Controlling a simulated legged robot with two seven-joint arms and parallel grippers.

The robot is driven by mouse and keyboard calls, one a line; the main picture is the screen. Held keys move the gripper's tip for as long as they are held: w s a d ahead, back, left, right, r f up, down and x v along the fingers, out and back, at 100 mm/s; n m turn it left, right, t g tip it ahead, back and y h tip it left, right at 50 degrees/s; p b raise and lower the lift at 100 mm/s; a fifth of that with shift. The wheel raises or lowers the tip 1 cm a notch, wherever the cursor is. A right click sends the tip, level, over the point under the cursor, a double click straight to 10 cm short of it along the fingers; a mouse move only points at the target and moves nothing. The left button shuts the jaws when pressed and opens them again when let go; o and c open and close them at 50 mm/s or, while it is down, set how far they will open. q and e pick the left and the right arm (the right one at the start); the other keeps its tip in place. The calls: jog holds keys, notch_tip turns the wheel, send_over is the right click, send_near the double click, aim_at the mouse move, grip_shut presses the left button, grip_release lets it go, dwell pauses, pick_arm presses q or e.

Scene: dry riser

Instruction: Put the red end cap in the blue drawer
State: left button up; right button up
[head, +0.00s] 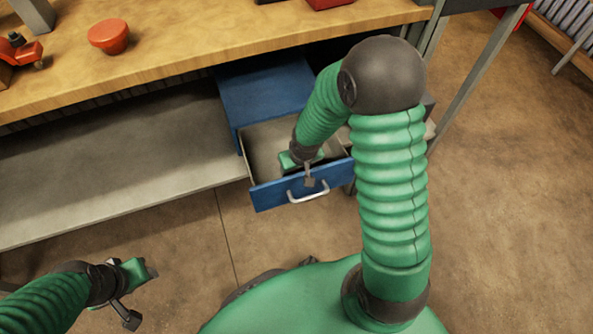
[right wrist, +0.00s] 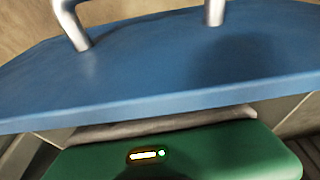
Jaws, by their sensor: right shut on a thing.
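The red end cap (head: 109,36), a round rimmed piece, sits on the wooden bench top at the upper left. The blue drawer (head: 268,194) is pulled out from its blue cabinet under the bench, and the visible part of its inside looks empty. My right gripper (head: 309,180) is at the drawer's front panel, shut on its top edge beside the silver handle. The panel fills much of the right wrist view (right wrist: 180,70), with the handle (right wrist: 72,25) at the top. My left gripper (head: 140,295) is open and empty at the lower left, away from the bench.
A red fitting (head: 22,50) stands left of the cap on the bench (head: 190,40). A red object (head: 328,3) lies at the top edge. A grey shelf (head: 110,165) runs under the bench. A metal leg (head: 475,75) stands at right.

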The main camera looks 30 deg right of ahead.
jog(key=o, duration=1.8)
jog(key=shift+c, duration=0.2)
pick_arm(q)
jog(key=shift+r, duration=0.1)
